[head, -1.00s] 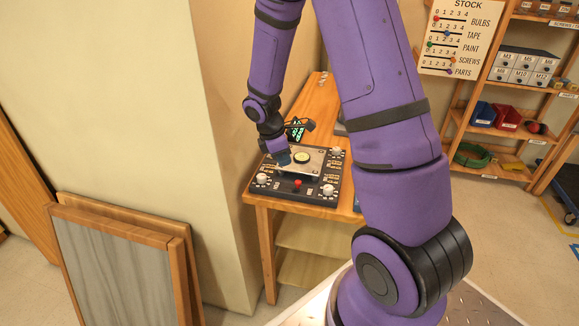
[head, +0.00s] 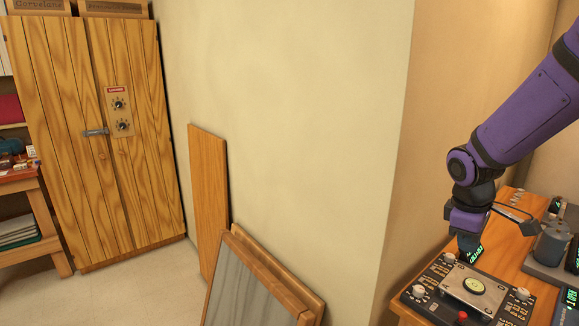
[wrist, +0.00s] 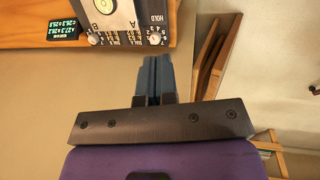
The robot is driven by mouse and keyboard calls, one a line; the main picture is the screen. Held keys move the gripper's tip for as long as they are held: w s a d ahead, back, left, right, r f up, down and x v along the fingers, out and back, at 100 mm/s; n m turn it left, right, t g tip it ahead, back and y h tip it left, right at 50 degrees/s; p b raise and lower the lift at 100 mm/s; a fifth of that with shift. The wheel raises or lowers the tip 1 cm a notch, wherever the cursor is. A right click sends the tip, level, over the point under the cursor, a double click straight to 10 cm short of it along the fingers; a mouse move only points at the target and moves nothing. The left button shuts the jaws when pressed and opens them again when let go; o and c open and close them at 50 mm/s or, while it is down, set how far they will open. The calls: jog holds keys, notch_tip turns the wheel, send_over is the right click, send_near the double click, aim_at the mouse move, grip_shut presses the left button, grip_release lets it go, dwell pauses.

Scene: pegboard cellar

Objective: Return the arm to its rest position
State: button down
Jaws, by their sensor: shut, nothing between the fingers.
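My gripper (head: 467,243) shows at the right of the head view, at the end of my purple arm. It points down just above and beside the dark control panel (head: 415,295), which has white knobs, a red button and a metal plate with a round yellow-green dial. In the wrist view my gripper (wrist: 155,62) has its blue-grey fingers together with nothing between them. There the panel (wrist: 125,18) lies ahead of the fingertips, at the top of the picture. A gap shows between fingers and panel in that view.
The panel sits on a wooden bench (head: 515,262) with a grey canister device (head: 553,243) behind it. A wall corner stands left of the bench. Framed boards (head: 250,285) and a plank (head: 208,190) lean on the wall. A wooden cabinet (head: 60,130) stands far left, with open floor before it.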

jog(key=s+a+r+m+t+y, duration=0.1)
jog(key=s+a+r+m+t, duration=0.1)
jog(key=s+r, duration=0.5)
jog(key=s+a+r+m+t+y, duration=0.1)
jog(key=s+a+r+m, duration=0.3)
jog(key=s, duration=0.8)
notch_tip(320, 180, up, 4)
jog(key=shift+a+r+m+t+y, duration=0.1)
jog(key=shift+a+m+t+y, duration=0.25)
jog(key=shift+m+t, duration=0.7)
jog(key=shift+g, duration=0.25)
